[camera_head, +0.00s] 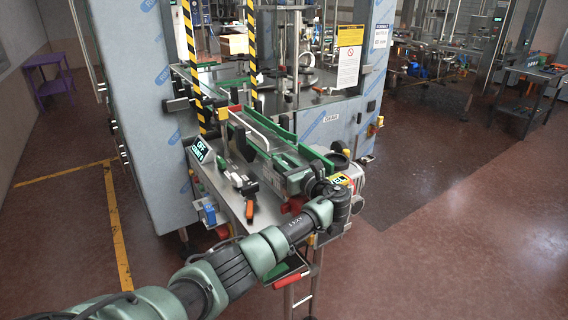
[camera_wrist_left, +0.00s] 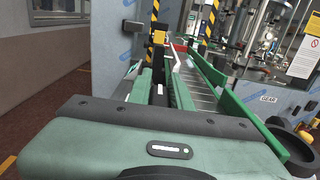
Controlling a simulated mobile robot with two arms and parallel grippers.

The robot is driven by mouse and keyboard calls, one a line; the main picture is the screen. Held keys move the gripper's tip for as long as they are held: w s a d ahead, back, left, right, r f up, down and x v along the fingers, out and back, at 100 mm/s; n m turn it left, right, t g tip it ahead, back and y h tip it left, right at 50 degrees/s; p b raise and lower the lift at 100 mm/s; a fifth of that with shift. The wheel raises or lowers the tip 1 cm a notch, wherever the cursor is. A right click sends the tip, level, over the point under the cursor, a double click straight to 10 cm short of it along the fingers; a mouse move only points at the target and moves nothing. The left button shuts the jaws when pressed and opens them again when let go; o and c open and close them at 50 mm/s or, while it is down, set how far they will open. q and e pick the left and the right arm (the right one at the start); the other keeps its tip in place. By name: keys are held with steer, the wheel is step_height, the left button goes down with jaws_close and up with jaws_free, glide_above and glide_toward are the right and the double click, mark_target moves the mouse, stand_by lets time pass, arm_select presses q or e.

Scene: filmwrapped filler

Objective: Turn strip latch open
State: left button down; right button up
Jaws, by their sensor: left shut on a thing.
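My left gripper (camera_head: 292,182) reaches in over the front end of the machine's infeed, beside the green-edged conveyor (camera_head: 270,144). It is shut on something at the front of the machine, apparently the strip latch. In that view the conveyor (camera_wrist_left: 198,88) runs away just beyond the housing. My right gripper does not show.
Hand tools, one with an orange handle (camera_head: 249,209), lie on the metal shelf (camera_head: 232,203) left of the gripper. An OFF sign (camera_head: 200,150) stands at its left edge. Yellow-black posts (camera_head: 190,50) rise behind. The floor in front right is clear.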

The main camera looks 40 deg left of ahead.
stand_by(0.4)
arm_select(q)
steer(key=c, duration=1.3)
jaws_free()
steer(key=b+v, duration=0.1)
steer(key=v, duration=0.6)
steer(key=shift+d+b, duration=0.35)
